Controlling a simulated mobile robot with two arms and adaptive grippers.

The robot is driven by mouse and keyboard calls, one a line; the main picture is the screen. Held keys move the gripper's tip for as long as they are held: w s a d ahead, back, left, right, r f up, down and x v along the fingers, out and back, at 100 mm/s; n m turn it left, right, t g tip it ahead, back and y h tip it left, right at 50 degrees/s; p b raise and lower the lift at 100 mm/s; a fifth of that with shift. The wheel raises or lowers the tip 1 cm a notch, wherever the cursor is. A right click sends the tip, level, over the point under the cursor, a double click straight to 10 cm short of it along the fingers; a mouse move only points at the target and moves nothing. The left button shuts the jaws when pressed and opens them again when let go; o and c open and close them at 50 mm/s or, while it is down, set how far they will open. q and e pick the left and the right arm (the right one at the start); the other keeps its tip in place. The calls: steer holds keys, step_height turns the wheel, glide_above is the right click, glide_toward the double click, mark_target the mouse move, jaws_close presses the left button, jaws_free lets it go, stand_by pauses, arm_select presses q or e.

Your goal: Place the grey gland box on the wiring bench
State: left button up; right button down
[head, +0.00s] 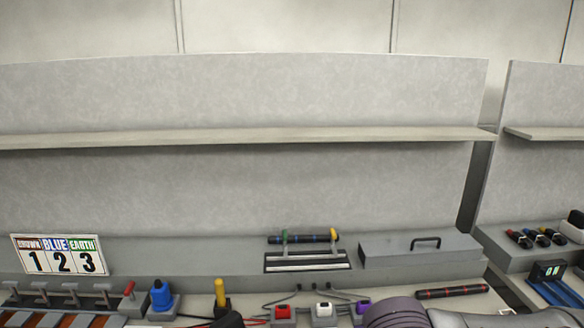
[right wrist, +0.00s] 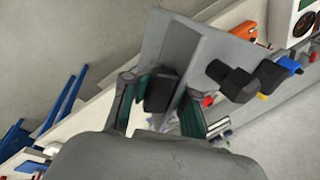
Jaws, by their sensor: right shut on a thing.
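The grey gland box (right wrist: 187,48) shows in the right wrist view, tilted, with a flat grey face and black glands (right wrist: 236,82) sticking out. My right gripper (right wrist: 160,100) is shut on it, its green-padded fingers on either side of a black part of the box. The fingers and wrist hide some of the box. The wiring bench (head: 250,298) runs along the bottom of the head view, with only its rear strip showing. Neither gripper nor the box can be made out in the head view. My left gripper is in neither view.
A 1-2-3 sign (head: 60,255), a grey lidded case (head: 420,248) and a rack with a dark rod (head: 305,250) stand at the back. Blue (head: 160,295), red (head: 283,312) and purple connectors line the front. A shelf (head: 240,138) overhangs. A dark rod (head: 452,292) lies at right.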

steer(key=shift+w+d+f+n, duration=0.2)
steer(key=shift+d+n, duration=0.1)
steer(key=shift+d, duration=0.1)
steer(key=d+f+n+g+y, duration=0.1)
steer(key=d+f+n+g, duration=0.1)
steer(key=d+n, duration=0.6)
steer(key=d+f, duration=0.1)
steer(key=d, duration=0.1)
steer(key=shift+d, duration=0.35)
steer(key=shift+w, duration=0.1)
